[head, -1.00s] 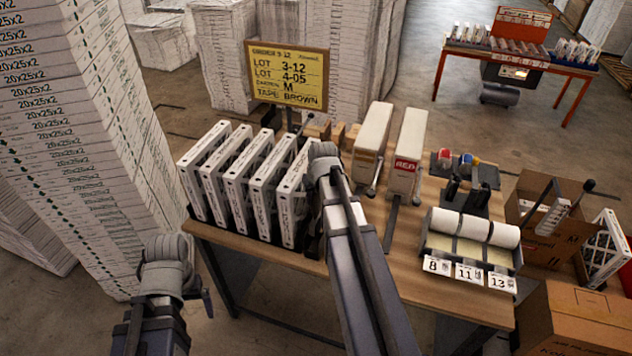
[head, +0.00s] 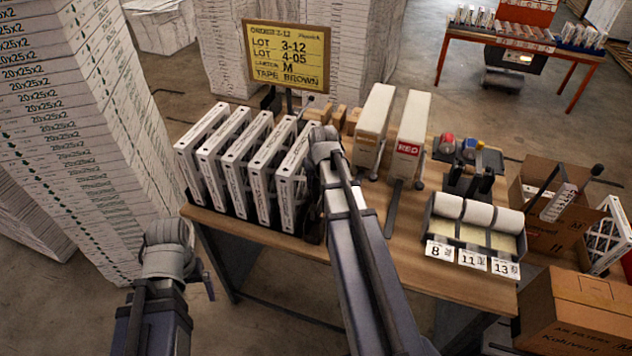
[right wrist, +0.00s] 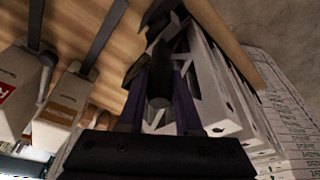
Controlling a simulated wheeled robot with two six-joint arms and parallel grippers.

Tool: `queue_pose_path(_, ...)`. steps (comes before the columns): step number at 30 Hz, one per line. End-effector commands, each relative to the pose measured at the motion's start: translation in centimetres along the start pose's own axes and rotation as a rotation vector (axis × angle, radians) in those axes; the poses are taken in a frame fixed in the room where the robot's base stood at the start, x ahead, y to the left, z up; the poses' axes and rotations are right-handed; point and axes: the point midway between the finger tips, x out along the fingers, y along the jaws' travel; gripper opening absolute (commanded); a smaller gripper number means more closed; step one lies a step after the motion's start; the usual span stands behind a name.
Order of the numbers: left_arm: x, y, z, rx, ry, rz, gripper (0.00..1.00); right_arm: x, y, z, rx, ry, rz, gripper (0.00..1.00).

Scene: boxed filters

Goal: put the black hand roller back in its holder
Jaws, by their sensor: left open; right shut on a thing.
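My right gripper (right wrist: 160,72) is shut around a black cylindrical thing (right wrist: 159,88), which looks like the handle of the black hand roller. The roller's far end is hard to make out against dark parts beyond it. In the head view my right wrist hides most of this, just right of the row of white filters (head: 232,170) on the bench. My left gripper (head: 207,284) is open and empty, low in front of the bench's left end. I cannot clearly tell which part is the roller's holder; dark parts show near the rack's right end.
The wooden bench (head: 412,240) also carries two upright boxes (head: 409,140), a black stand (head: 470,178) and a tray of white rolls (head: 480,212). An order sign (head: 287,58) stands behind. Stacked cartons (head: 85,130) rise at left; open cartons (head: 550,238) stand at right.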

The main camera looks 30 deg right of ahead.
Motion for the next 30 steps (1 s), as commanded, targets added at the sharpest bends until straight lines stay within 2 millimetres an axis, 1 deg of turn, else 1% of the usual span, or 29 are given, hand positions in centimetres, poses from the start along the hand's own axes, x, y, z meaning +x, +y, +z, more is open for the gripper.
queue_pose_path(1, 1.1, 0.1, -0.1, 0.0, 0.0, 0.0, 0.93, 1.1, 0.0, 0.3, 0.0, 0.0, 0.0, 0.0)
queue_pose_path(21, 8.8, 0.8, -0.6, 0.002, 0.003, -0.001, 0.93, 8.4, 0.0, 2.6, 0.0, 0.0, 0.0, 0.0)
queue_pose_path(25, 9.8, 0.9, -0.7, 0.005, 0.002, -0.002, 0.93, 9.5, 0.0, 2.9, 0.0, 0.0, 0.0, 0.0)
queue_pose_path(30, 10.3, 0.9, -0.7, 0.007, 0.002, -0.002, 0.93, 10.0, 0.0, 3.0, 0.0, 0.0, 0.0, 0.0)
